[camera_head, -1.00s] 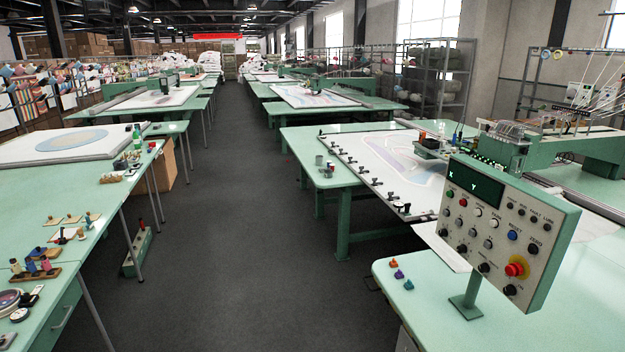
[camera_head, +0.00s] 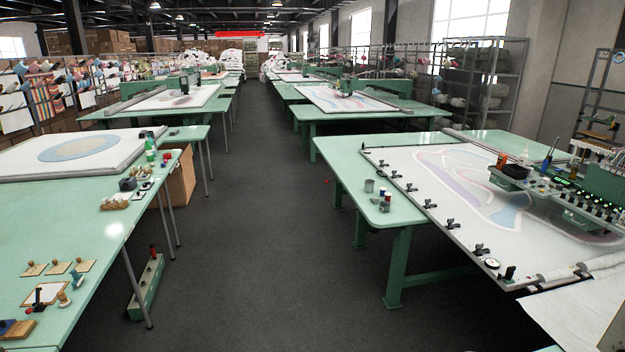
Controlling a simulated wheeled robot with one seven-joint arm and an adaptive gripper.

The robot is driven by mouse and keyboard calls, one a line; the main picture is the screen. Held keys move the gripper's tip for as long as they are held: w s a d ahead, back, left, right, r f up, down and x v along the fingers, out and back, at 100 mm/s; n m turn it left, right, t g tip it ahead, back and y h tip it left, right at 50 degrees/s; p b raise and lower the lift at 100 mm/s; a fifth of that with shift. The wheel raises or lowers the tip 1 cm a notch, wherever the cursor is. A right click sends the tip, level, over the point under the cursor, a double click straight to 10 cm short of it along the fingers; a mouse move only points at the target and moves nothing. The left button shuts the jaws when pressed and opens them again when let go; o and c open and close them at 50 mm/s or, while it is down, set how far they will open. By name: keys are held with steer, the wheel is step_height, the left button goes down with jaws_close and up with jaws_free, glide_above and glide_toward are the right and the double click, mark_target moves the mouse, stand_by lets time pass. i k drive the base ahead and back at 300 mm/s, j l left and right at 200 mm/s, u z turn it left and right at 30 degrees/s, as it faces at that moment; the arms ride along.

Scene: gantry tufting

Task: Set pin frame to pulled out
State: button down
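The pin frame (camera_head: 466,184) lies on the green table at the right, in the head view. It holds a white cloth with a coloured outline pattern, and several black clamps (camera_head: 451,223) sit along its near left edge. A small dark knob or handle (camera_head: 508,273) stands near its front corner, beside a round white dial (camera_head: 491,263). I cannot tell from this view how far the frame is pulled out. My gripper is not in view.
A green table (camera_head: 60,240) with small tools is at the left. The dark aisle floor (camera_head: 260,230) between the tables is clear. A green pedal box (camera_head: 146,288) stands on the floor by the left table. Small cups (camera_head: 384,200) stand on the right table's corner.

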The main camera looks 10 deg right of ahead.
mark_target(525, 230)
steer(key=i+z, duration=0.1)
steer(key=i, duration=0.6)
steer(key=i+z, duration=0.15)
steer(key=i, duration=0.5)
steer(key=i+j+z, duration=0.1)
steer(key=i, duration=0.55)
steer(key=i+l+z, duration=0.2)
steer(key=i, duration=0.25)
steer(key=i+l+z, duration=0.25)
steer(key=i, duration=0.25)
steer(key=l+z, duration=0.2)
steer(key=l, duration=0.25)
steer(key=i+l+z, duration=0.2)
steer(key=l, duration=0.2)
steer(key=i+l+z, duration=0.15)
steer(key=l, duration=0.3)
